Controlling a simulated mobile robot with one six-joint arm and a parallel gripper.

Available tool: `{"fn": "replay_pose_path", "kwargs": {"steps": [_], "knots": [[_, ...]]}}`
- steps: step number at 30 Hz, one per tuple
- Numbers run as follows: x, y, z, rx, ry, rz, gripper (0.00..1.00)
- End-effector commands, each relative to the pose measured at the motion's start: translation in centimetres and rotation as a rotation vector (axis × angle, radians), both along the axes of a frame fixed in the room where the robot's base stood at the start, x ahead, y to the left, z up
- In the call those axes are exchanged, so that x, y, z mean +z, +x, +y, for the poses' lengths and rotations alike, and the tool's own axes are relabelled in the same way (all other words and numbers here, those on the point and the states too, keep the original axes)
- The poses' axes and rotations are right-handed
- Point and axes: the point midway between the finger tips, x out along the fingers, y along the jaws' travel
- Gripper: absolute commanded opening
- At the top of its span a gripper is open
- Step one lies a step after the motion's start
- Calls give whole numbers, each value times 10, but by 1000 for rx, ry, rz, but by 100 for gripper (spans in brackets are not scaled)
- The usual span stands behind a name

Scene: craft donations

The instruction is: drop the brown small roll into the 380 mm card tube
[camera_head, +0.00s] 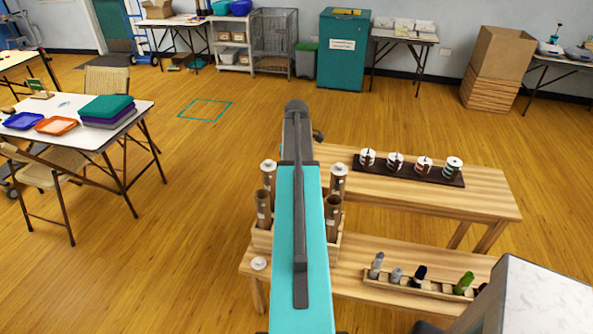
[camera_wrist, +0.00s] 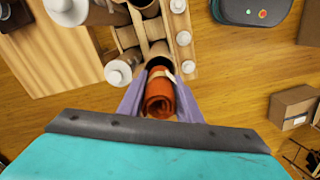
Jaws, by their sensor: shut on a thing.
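My gripper (camera_wrist: 160,95) is shut on a rust-brown small roll (camera_wrist: 160,104) with a pale band, seen in the wrist view. The dark mouth of an open card tube (camera_wrist: 158,50) lies just beyond the roll's far end; I cannot tell whether the roll has entered it. In the head view, card tubes stand in a wooden crate, including open ones at left (camera_head: 263,208) and right (camera_head: 333,217). Two behind have white caps. I cannot tell which tube is 380 mm. My teal arm hides the gripper and the crate's middle there.
A tray of small rolls (camera_head: 407,286) lies on the lower bench (camera_head: 350,250), right of the crate (camera_head: 262,238). A white lid (camera_head: 259,263) lies left. Several white-topped cylinders stand on a dark board (camera_head: 440,178) on the upper bench. A grey-topped box (camera_head: 545,300) is at lower right.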

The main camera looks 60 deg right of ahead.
Motion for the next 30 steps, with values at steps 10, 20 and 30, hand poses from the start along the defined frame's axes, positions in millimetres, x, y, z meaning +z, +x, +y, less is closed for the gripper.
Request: {"fn": "replay_pose_path", "kwargs": {"steps": [10,20,30], "knots": [[-25,0,0,0,0,0,10],[-38,0,0,0,0,0,10],[-41,0,0,0,1,1,10]]}}
